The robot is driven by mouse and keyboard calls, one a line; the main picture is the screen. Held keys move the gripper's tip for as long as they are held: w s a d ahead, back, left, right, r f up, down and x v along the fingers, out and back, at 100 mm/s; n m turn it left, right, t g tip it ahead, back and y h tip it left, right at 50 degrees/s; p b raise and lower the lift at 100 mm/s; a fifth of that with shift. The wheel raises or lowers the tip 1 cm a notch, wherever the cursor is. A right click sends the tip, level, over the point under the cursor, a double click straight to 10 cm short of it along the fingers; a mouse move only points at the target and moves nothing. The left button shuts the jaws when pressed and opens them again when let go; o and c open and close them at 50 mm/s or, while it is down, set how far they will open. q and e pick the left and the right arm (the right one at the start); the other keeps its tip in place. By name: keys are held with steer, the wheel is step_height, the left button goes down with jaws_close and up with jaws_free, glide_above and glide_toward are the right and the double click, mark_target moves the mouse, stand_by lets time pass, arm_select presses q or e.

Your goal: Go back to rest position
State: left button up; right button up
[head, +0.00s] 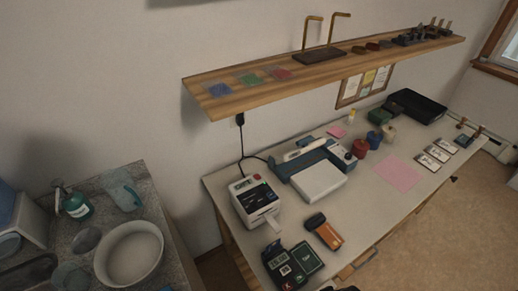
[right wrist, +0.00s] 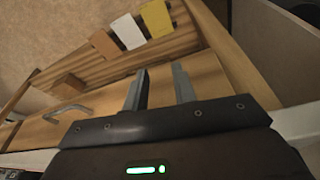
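My right gripper (right wrist: 160,90) shows in the right wrist view with its two grey fingers apart and nothing between them. It points toward a wooden slatted surface and a wooden front with a grey handle (right wrist: 68,113). The fingers do not appear to hold anything. My left gripper is not in either view. In the head view neither gripper can be made out; a small dark shape at the bottom edge is too cut off to tell.
A white workbench (head: 225,190) holds a label printer (head: 254,200), a blue and white device (head: 318,178), an orange scanner (head: 325,232), a card terminal (head: 284,270) and a black tray (head: 418,105). A wooden shelf (head: 215,105) hangs above. A stone counter with a white bowl (head: 130,253) stands left. Floor (head: 440,235) shows clear at right.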

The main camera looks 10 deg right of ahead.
steer(key=s+f+g+b, duration=0.1)
steer(key=s+f, duration=0.2)
steer(key=f, duration=0.6)
steer(key=s+f, duration=0.3)
steer(key=f, duration=0.7)
steer(key=s+d+f+b, duration=0.1)
steer(key=s+d+f, duration=0.2)
steer(key=s+f, duration=0.7)
steer(key=s, duration=0.3)
steer(key=shift+s+g, duration=0.15)
steer(key=shift+g, duration=0.25)
steer(key=shift+d+f+n, duration=0.1)
steer(key=shift+n, duration=0.2)
